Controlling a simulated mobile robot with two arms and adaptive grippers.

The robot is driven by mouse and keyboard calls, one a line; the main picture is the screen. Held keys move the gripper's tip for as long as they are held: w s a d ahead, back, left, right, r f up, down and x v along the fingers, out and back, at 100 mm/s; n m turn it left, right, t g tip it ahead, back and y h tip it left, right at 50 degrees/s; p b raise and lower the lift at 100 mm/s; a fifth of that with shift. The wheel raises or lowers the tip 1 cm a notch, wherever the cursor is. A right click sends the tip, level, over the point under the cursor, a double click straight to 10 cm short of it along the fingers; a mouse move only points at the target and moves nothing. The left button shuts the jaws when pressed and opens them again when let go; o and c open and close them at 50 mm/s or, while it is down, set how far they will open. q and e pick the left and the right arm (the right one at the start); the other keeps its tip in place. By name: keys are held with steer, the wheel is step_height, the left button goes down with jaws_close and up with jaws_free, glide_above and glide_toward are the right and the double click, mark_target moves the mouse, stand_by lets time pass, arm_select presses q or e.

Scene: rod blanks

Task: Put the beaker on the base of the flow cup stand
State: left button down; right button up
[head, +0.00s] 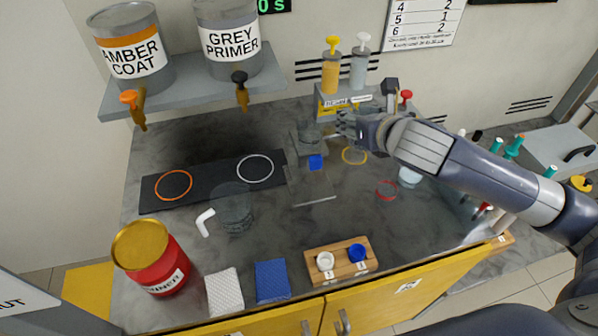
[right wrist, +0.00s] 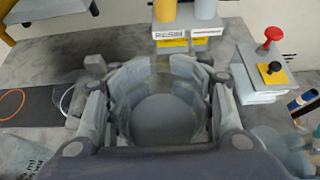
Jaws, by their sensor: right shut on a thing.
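My right gripper (head: 338,125) is shut around a clear glass beaker (head: 309,136), towards the back middle of the bench. In the right wrist view the fingers of the gripper (right wrist: 158,85) wrap both sides of the beaker. The beaker's round bottom (right wrist: 165,118) shows grey; I cannot tell whether it touches the surface below. A flat grey plate (head: 312,190) with a small blue block (head: 316,162) lies just in front of the beaker; I cannot tell whether it belongs to the flow cup stand. My left gripper is not in view.
A clear jug (head: 233,206) with a white handle stands left of the plate, near a black ringed strip (head: 214,181). A red tin (head: 150,258), a blue pad (head: 272,281) and a wooden cup holder (head: 340,275) line the front. A RESIN box (right wrist: 186,40) stands behind the beaker.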

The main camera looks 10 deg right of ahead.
steer(key=f, duration=0.2)
steer(key=b, duration=0.2)
glide_above(342, 168)
steer(key=s, duration=0.4)
step_height(342, 168, down, 14)
steer(key=shift+d+r, duration=0.15)
steer(key=w, duration=0.4)
steer(key=shift+a+f, duration=0.2)
steer(key=shift+f, duration=0.55)
steer(key=shift+d, duration=0.1)
steer(key=shift+f, duration=0.1)
steer(key=o, duration=1.1)
